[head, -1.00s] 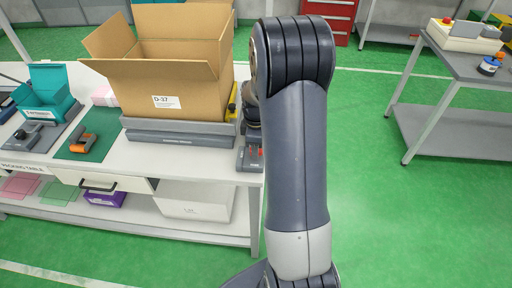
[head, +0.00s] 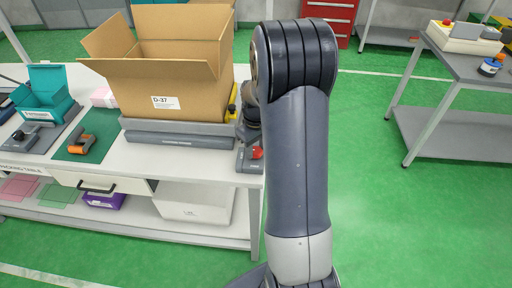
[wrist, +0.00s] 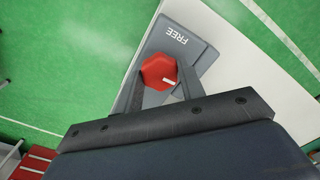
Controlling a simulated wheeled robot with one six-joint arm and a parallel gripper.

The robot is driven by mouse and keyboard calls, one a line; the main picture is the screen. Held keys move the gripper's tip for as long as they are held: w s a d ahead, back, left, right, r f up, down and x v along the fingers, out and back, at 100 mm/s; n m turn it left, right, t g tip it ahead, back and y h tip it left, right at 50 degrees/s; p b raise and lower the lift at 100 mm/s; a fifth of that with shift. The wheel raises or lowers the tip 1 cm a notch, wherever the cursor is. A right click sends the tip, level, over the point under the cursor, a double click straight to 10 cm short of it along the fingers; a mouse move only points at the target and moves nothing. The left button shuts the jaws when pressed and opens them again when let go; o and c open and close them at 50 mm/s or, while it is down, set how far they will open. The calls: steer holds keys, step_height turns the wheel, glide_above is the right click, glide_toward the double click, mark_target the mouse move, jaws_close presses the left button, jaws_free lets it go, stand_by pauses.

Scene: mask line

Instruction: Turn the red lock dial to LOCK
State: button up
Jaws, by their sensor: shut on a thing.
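The red lock dial (wrist: 157,70) is a faceted knob with a white mark that points to the right in the wrist view. It sits on a grey lock plate (wrist: 190,50) lettered FREE; no LOCK lettering shows, and part of the plate is hidden by my gripper. My gripper (wrist: 160,78) is shut on the dial, one finger on each side. In the head view the red dial (head: 257,152) and its grey plate (head: 248,166) are at the right front edge of the white table, with my gripper (head: 248,138) above, partly hidden behind my arm.
A teal bin (head: 48,92) and an orange-handled tool (head: 82,143) lie farther left.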

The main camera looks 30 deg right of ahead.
mark_target(256, 150)
stand_by(0.4)
steer(key=o, duration=1)
step_height(256, 150, up, 11)
steer(key=shift+f, duration=0.1)
step_height(256, 150, down, 11)
stand_by(0.8)
